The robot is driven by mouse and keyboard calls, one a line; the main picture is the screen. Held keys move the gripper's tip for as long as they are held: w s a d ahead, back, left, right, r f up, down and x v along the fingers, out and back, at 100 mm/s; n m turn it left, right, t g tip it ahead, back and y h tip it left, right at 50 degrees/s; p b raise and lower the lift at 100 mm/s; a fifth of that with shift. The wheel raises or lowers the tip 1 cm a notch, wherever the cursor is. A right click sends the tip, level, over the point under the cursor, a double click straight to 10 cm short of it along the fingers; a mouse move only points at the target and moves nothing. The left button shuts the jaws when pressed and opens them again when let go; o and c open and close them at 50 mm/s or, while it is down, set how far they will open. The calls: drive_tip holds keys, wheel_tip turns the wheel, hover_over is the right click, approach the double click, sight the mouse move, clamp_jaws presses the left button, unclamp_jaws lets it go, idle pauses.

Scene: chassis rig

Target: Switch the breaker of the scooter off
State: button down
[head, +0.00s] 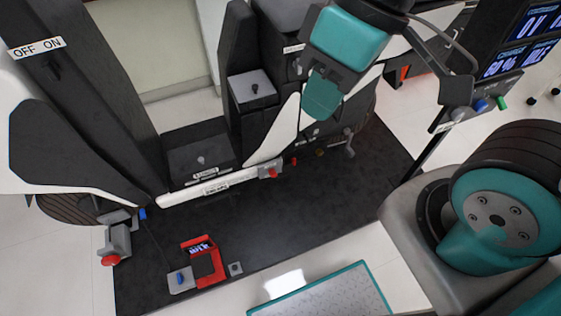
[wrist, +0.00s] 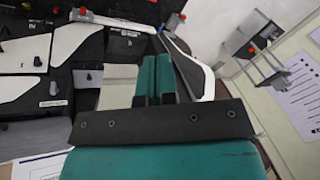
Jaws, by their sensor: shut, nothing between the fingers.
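The scooter (head: 222,186) is a black and white body on a black mat. A plate marked "OFF ON" (head: 37,47) is on its dark column at the upper left. A small black knob (head: 255,88) stands on a grey-topped box, and a grey knob (head: 201,160) stands on a lower dark panel. The labels there are too small to read, so I cannot tell which part is the breaker. My gripper (head: 320,112) is shut and empty, above the scooter's right part. In the wrist view, its teal fingers (wrist: 155,68) are together, with scooter panels (wrist: 35,58) at the left.
A red bracket with a small display (head: 215,265) lies at the mat's front, beside a grey block with a blue knob (head: 180,279). A red button (head: 110,260) is at the left. A post with colored knobs (head: 480,104) stands at the right. The mat's middle (head: 290,210) is clear.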

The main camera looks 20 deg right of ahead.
drive_tip(key=m+t+h+b, duration=0.1)
drive_tip(key=m+h+b, duration=0.45)
drive_tip(key=b, duration=2.55)
hover_over(272, 173)
wheel_tip(272, 173, down, 49)
drive_tip(key=m+y, duration=0.1)
drive_tip(key=shift+w+d+r, duration=0.15)
drive_tip(key=shift+d, duration=0.1)
drive_tip(key=shift+m, duration=0.25)
wheel_tip(272, 173, down, 12)
drive_tip(key=b, duration=0.4)
drive_tip(key=shift+f, duration=0.2)
drive_tip(key=shift+s+f+b, duration=0.3)
drive_tip(key=shift+s+f, duration=0.05)
drive_tip(key=shift+f, duration=0.25)
drive_tip(key=shift+a, duration=0.15)
